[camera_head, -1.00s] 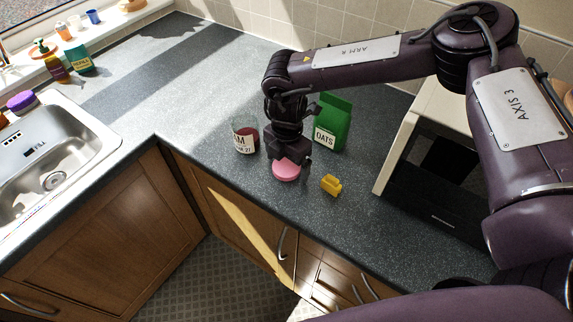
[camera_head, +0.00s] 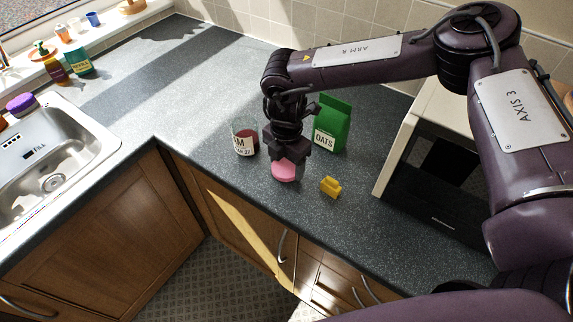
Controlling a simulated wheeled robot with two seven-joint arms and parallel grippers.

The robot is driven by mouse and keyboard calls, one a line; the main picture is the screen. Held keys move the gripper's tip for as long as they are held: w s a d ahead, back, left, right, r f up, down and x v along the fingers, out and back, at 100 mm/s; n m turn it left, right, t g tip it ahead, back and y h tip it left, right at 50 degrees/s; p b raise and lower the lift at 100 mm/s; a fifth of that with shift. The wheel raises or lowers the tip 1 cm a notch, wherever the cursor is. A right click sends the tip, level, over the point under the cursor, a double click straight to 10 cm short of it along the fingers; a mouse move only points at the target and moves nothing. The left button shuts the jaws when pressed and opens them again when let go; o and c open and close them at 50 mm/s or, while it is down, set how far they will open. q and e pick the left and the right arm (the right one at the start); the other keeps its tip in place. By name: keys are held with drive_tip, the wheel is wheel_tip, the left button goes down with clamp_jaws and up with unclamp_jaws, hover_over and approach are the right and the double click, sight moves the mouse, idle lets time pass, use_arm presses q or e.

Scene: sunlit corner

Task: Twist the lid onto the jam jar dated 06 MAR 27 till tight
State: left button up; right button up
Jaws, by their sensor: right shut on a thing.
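The jam jar (camera_head: 244,141) stands upright on the counter, open at the top, with dark red jam inside. Its white label shows "AM" and part of a date ending in 27; the rest is turned away or too small to read. The pink lid (camera_head: 284,172) is right of the jar and nearer the counter's front edge. My right gripper (camera_head: 287,165) points down over the lid and is shut on it, with a finger at its side. I cannot tell whether the lid still touches the counter. My left gripper is not in view.
A green oats carton (camera_head: 331,124) stands just behind and right of my right gripper. A small yellow block (camera_head: 330,187) lies right of the lid. A microwave-like box (camera_head: 428,170) is at the right. The sink (camera_head: 50,150) is at the left. The counter (camera_head: 200,100) behind the jar is clear.

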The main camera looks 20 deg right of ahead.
wheel_tip(320, 180, up, 12)
drive_tip(key=b, duration=0.3)
wheel_tip(320, 180, up, 8)
drive_tip(key=f, duration=0.1)
hover_over(286, 166)
drive_tip(key=shift+r+p, duration=0.25)
drive_tip(key=shift+p, duration=0.15)
